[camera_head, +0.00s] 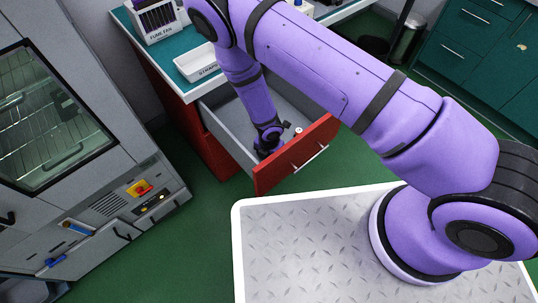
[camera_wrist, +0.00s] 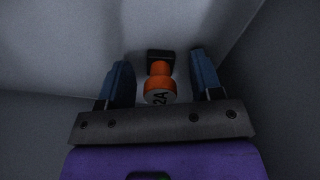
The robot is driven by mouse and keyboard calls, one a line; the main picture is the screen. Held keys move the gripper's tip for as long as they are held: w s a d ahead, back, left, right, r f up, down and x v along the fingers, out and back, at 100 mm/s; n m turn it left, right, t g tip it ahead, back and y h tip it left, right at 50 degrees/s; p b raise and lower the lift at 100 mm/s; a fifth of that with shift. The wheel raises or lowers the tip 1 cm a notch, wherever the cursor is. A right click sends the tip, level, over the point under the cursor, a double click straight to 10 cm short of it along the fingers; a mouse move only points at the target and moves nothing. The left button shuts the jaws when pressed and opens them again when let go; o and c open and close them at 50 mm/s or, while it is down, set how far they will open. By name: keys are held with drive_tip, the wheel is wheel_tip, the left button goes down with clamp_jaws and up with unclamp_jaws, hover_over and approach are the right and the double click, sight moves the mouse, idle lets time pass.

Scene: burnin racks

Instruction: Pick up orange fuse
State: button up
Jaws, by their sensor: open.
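The orange fuse (camera_wrist: 158,83) shows in the wrist view, with a round light end marked "2A" and a black part at its far end. It lies in the open grey drawer (camera_head: 228,125) with the red front (camera_head: 297,154). My gripper (camera_wrist: 160,80) is open, with one blue-grey finger on each side of the fuse.
A teal-topped bench (camera_head: 160,62) stands above the drawer, with a white tray (camera_head: 196,63) and a fume fan box (camera_head: 156,18) on it. A grey oven cabinet (camera_head: 130,120) stands at the left. The drawer walls are close around my gripper. Green floor is clear between oven and drawer.

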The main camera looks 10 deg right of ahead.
drive_tip(key=c, duration=1)
drive_tip(key=shift+r, duration=0.1)
